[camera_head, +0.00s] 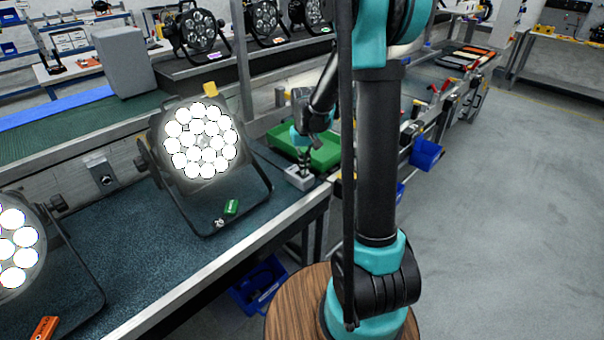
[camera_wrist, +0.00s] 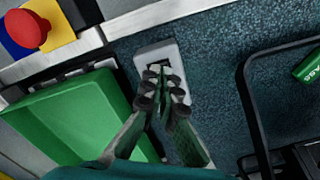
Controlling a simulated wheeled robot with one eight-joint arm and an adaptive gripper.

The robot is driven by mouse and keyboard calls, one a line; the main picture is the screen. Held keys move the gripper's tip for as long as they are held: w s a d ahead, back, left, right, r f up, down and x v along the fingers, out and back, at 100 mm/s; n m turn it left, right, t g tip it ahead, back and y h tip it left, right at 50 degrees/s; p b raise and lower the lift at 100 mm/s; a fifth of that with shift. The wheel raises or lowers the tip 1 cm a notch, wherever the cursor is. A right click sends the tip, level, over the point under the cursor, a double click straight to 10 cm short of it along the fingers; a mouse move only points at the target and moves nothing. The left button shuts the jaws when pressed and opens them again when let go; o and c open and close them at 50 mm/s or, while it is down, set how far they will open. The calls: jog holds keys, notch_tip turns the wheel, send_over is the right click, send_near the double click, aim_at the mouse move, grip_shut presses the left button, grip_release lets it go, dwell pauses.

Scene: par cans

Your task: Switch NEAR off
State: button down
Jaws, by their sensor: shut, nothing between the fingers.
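A small light-grey switch box (camera_head: 299,177) lies on the blue-green bench top, right of a lit par can (camera_head: 200,141). My gripper (camera_head: 304,160) is shut and empty, pointing down over this box. In the wrist view the closed fingertips (camera_wrist: 163,86) overlap the switch box (camera_wrist: 158,53) and hide part of its dark rocker. I cannot tell whether they touch it or which way the rocker is set. No readable NEAR label shows.
A green tray (camera_head: 325,152) sits close beside the box. A second lit par can (camera_head: 15,245) and an orange tag (camera_head: 44,328) are at left. In the wrist view, a red button (camera_wrist: 27,29) is at upper left.

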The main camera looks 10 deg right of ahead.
jog(key=shift+f, duration=0.2)
jog(key=shift+r, duration=3.5)
jog(key=s+d+f+t, duration=0.2)
jog(key=s+f, duration=0.1)
jog(key=s, duration=0.8)
jog(key=s+d+f+m+t, duration=0.1)
jog(key=s+d+f+t, duration=0.1)
jog(key=s, duration=0.9)
jog(key=shift+f, duration=0.6)
